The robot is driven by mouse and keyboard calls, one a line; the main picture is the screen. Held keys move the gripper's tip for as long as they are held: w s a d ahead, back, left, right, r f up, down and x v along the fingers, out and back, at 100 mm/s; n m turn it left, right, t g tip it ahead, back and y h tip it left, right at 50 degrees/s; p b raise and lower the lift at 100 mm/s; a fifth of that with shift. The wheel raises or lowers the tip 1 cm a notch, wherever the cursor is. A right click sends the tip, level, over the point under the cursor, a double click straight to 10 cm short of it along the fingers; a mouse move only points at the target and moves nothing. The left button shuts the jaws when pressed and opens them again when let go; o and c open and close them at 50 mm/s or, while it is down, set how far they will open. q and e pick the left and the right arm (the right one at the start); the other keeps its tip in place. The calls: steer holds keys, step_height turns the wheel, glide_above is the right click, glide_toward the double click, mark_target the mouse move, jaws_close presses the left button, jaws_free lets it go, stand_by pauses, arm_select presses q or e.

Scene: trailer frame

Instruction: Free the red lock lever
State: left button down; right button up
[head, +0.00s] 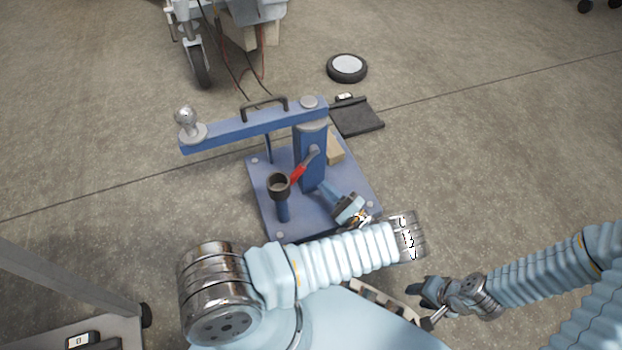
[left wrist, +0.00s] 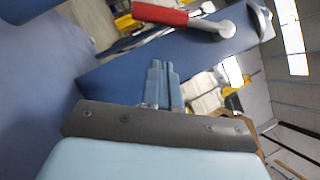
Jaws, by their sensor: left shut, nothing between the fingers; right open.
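The red lock lever (head: 298,174) sits on the blue post (head: 309,145) of the trailer frame, tilted, its red grip pointing down-left from a grey pivot. In the left wrist view the red grip (left wrist: 160,13) lies across the top, with its metal pivot (left wrist: 228,28) to the right. My left gripper (head: 325,191) is shut and empty near the post, below and right of the lever. Its closed fingers (left wrist: 162,84) point toward the blue post, apart from the lever in the picture. My right gripper (head: 428,305) is open and empty at the lower right.
The blue base plate (head: 262,209) carries a dark cup on a short post (head: 279,188). A blue beam (head: 240,131) with a ball hitch (head: 187,120) and a black handle (head: 264,103) crosses above. Floor is clear at right.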

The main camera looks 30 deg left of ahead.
mark_target(302, 167)
arm_select(q)
steer(key=s+a+r, duration=0.1)
steer(key=a+r, duration=0.2)
steer(key=a, duration=0.2)
steer(key=shift+s+p, duration=0.25)
steer(key=shift+p, duration=0.2)
arm_select(e)
steer(key=shift+r, duration=0.55)
